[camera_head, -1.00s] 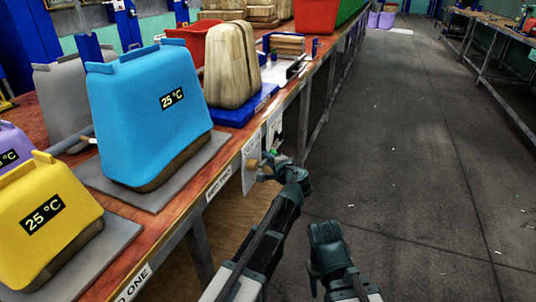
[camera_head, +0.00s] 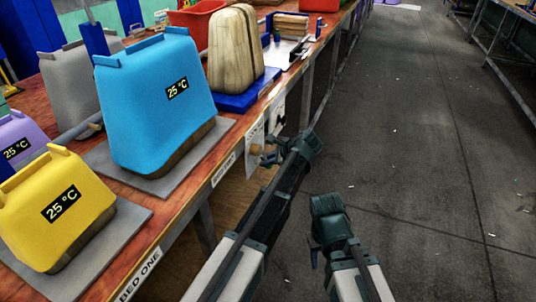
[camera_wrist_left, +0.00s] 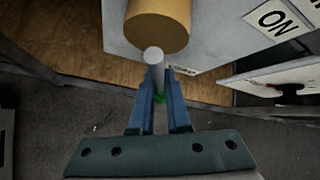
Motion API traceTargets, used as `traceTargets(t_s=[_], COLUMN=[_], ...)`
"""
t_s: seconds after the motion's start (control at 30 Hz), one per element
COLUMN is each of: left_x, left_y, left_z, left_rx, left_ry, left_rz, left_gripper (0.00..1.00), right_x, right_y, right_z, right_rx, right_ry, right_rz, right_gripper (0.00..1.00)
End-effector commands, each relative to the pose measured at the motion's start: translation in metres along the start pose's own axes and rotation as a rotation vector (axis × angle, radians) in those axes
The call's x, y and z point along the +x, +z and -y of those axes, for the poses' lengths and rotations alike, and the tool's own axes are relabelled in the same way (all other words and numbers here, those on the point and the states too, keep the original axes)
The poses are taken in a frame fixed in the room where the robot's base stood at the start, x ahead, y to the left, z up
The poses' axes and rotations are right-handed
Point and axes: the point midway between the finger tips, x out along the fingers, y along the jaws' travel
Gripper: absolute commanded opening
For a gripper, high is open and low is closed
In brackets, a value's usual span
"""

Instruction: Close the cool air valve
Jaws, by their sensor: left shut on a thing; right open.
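My left gripper (camera_wrist_left: 156,82) is shut on the valve's handle, by the rod, with a bit of green (camera_wrist_left: 160,99) showing between the fingers. In the head view, my left gripper (camera_head: 271,153) is at the panel and partly hides the valve. My right gripper (camera_head: 316,255) is open and empty over the floor.
A blue press (camera_head: 155,105) and a yellow press (camera_head: 60,215), both reading 25 °C, stand on the wooden bench. A wood-coloured case (camera_head: 233,50) sits on a blue base behind. An "ON" label (camera_wrist_left: 280,20) is beside the valve. The aisle floor (camera_head: 420,150) is clear.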

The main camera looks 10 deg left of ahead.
Motion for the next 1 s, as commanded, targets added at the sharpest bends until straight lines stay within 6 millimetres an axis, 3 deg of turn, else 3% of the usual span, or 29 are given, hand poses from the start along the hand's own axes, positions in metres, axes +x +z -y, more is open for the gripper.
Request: traceTargets(t_s=[0.5, 1.0], left_x=[0.001, -0.002], left_y=[0.005, 0.01], left_z=[-0.025, -0.032], left_rx=[0.258, 0.333], left_ry=[0.262, 0.335], left_rz=[0.069, 0.089], left_gripper=[0.0, 0.0], right_x=[0.003, 0.004], right_y=[0.0, 0.0], right_z=[0.0, 0.0], right_rx=[0.0, 0.0], right_ry=[0.0, 0.001], right_rz=[0.0, 0.0], right_gripper=[0.5, 0.5])
